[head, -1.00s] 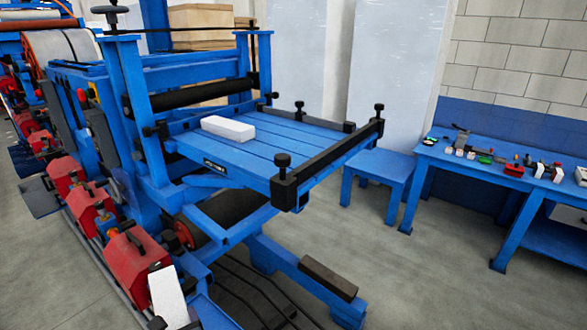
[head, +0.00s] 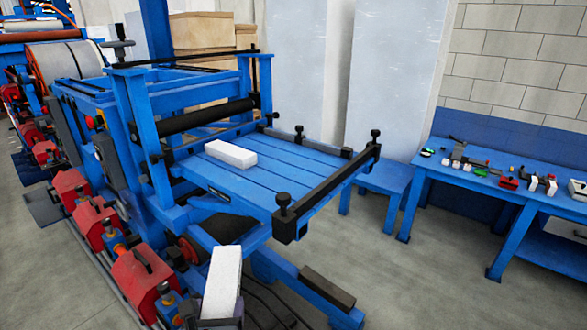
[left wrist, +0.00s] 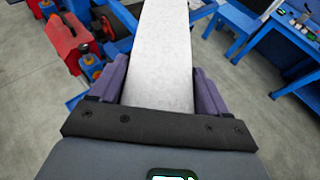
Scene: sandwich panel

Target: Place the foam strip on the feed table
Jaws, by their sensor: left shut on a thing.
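A white foam strip (head: 223,281) is held at the bottom of the head view, below the feed table. My left gripper (head: 221,308) is shut on it; in the left wrist view the strip (left wrist: 160,60) lies between the two purple fingers of the gripper (left wrist: 158,90) and runs up out of the picture. The blue feed table (head: 262,180) has a slatted top and black rails. Another white foam piece (head: 231,153) lies flat on its far left part, near the black roller. My right gripper is not in view.
The blue machine frame (head: 150,110) and black roller (head: 207,118) stand at the table's left. A black end rail with upright knobs (head: 285,200) borders the table. Red motor units (head: 145,285) line the lower left. A blue workbench (head: 470,177) with small tools stands at right.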

